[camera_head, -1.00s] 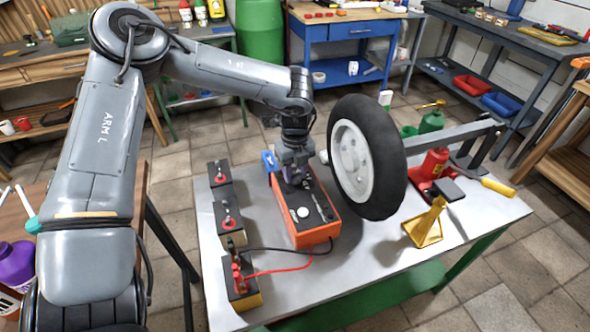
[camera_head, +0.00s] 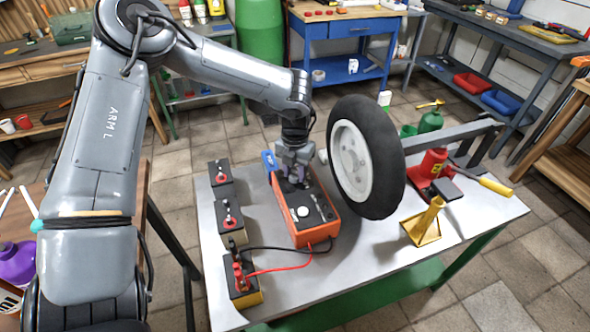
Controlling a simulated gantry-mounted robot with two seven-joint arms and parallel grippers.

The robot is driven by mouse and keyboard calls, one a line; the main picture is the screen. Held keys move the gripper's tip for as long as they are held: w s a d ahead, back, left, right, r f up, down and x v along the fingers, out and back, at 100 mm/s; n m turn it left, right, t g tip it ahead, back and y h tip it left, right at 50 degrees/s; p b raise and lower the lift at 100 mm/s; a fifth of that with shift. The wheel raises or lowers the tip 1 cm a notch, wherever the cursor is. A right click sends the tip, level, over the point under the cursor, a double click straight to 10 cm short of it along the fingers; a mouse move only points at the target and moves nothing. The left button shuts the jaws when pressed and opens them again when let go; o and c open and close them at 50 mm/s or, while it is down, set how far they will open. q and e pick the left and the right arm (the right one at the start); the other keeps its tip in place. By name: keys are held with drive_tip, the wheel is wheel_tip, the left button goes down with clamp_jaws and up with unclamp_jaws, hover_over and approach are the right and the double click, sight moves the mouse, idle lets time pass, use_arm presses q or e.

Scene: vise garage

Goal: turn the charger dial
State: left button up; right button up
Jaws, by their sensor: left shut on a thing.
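The charger (camera_head: 313,235) is an orange box with a black top panel, standing on the light-topped table. A white round knob (camera_head: 303,211) shows on its panel. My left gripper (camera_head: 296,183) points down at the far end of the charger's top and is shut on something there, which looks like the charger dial. The fingers hide most of what they hold. My right gripper is not in view.
Several batteries (camera_head: 229,231) stand in a row left of the charger, with a red and a black cable running to the nearest one. A wheel (camera_head: 367,157) stands close on the right. A yellow stand (camera_head: 424,224) and a red jack (camera_head: 432,168) are farther right.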

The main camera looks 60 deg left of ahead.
sight(295, 171)
use_arm(q)
drive_tip(key=shift+m, duration=0.7)
drive_tip(key=o, duration=1)
wheel_tip(295, 171, up, 9)
drive_tip(key=shift+r+p, duration=0.1)
drive_tip(key=shift+p, duration=0.65)
drive_tip(key=shift+r, duration=0.8)
